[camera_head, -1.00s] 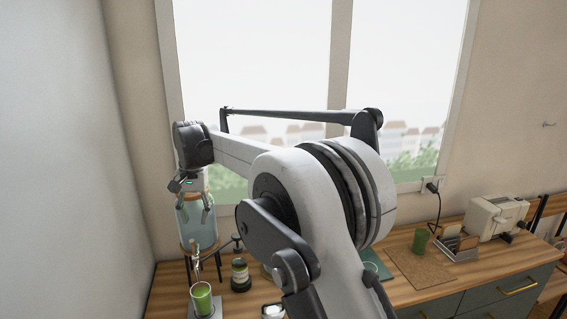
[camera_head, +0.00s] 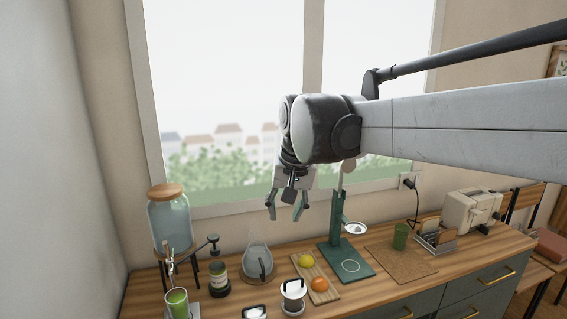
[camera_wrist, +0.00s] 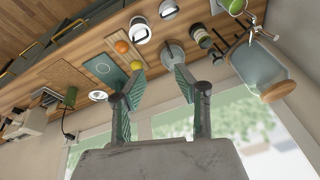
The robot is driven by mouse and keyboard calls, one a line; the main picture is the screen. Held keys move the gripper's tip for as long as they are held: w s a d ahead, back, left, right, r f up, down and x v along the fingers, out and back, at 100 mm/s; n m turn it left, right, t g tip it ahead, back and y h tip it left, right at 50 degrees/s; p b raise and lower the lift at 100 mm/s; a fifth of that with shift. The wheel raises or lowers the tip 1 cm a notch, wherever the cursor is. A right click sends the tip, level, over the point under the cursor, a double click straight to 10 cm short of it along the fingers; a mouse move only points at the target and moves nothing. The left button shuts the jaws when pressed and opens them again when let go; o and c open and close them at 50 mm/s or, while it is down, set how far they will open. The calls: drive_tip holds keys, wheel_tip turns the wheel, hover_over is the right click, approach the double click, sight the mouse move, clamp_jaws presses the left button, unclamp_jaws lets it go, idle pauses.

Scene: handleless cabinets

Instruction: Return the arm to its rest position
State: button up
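My gripper (camera_head: 286,207) hangs above the back of the wooden counter (camera_head: 220,311), in front of the window. Its fingers are spread apart with nothing between them. In the wrist view my gripper (camera_wrist: 158,84) also shows two separated, empty fingers. My arm reaches in from the right side of the head view and the wrist points downward. The gripper is clear of the things on the counter below it.
On the counter stand a glass dispenser (camera_head: 171,226), a green cup (camera_head: 177,303), a jar (camera_head: 219,280), a green press stand (camera_head: 338,225), a board (camera_head: 326,293) with fruit (camera_head: 319,284), and a toaster (camera_head: 471,211). Open air surrounds the gripper.

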drive_tip(key=s+d+f+t+b, duration=0.2)
drive_tip(key=s+d+f, duration=0.5)
drive_tip(key=s+d, duration=0.2)
drive_tip(key=s+d+f+t+h+b, duration=0.1)
drive_tip(key=s+d+f+t+b, duration=0.1)
drive_tip(key=s+d+f, duration=0.6)
drive_tip(key=s+d+b, duration=0.1)
drive_tip(key=s+d, duration=0.1)
drive_tip(key=s, duration=0.3)
drive_tip(key=shift+s+d+f+m+h, duration=0.2)
drive_tip(key=shift+d+f+m+h, duration=0.05)
drive_tip(key=shift+f+m+h, duration=0.05)
